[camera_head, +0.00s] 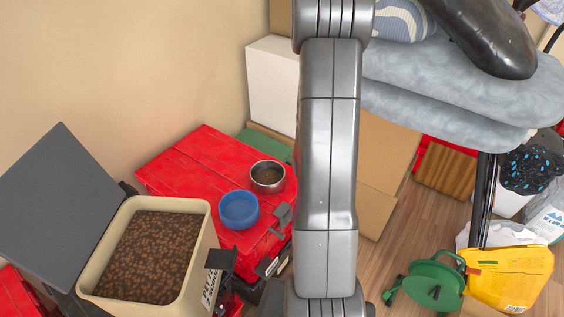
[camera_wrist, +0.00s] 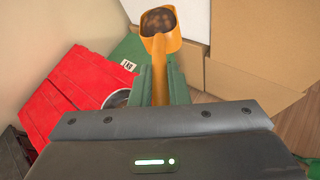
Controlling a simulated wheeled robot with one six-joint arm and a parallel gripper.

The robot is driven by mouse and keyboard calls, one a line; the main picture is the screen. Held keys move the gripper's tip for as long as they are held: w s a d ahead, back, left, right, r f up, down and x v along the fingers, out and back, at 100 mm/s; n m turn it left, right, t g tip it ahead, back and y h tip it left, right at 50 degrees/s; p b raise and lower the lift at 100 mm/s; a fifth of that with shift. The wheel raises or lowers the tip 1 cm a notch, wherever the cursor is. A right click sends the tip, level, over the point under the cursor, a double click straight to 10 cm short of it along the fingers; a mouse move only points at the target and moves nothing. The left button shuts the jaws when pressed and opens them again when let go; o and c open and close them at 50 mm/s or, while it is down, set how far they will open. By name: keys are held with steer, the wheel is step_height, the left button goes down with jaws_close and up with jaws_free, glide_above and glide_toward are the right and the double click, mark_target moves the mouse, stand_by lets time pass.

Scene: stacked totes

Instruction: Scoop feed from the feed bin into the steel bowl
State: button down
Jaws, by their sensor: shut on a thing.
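An orange scoop (camera_wrist: 168,42) with brown pellets in its cup shows in the wrist view. My gripper (camera_wrist: 160,78) is shut on the scoop's handle. In the head view my arm hides the gripper and scoop. The cream feed bin (camera_head: 203,258) stands at the lower left with its grey lid open and brown feed (camera_head: 150,255) inside. The steel bowl (camera_head: 268,189) sits on a red tote lid to the right of the bin, with some brown feed in it. A sliver of its rim shows left of my gripper in the wrist view (camera_wrist: 116,98).
A blue bowl (camera_head: 239,210) stands close beside the steel bowl on the red tote (camera_head: 190,160). A white box (camera_head: 272,85) and cardboard boxes (camera_head: 385,155) stand behind.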

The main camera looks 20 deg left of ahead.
steer(key=s+a+r+n+g+y+b, duration=0.1)
steer(key=s+a+n+g+y+b, duration=0.55)
steer(key=b, duration=0.85)
step_height(320, 180, down, 9)
steer(key=w+d+m+t+y+p, duration=0.1)
steer(key=d+m+y+p, duration=0.1)
steer(key=m, duration=1.1)
steer(key=shift+w+d+y+p, duration=0.15)
steer(key=shift+d+y+p, duration=0.1)
steer(key=shift+y+p, duration=0.55)
steer(key=shift+t, duration=0.25)
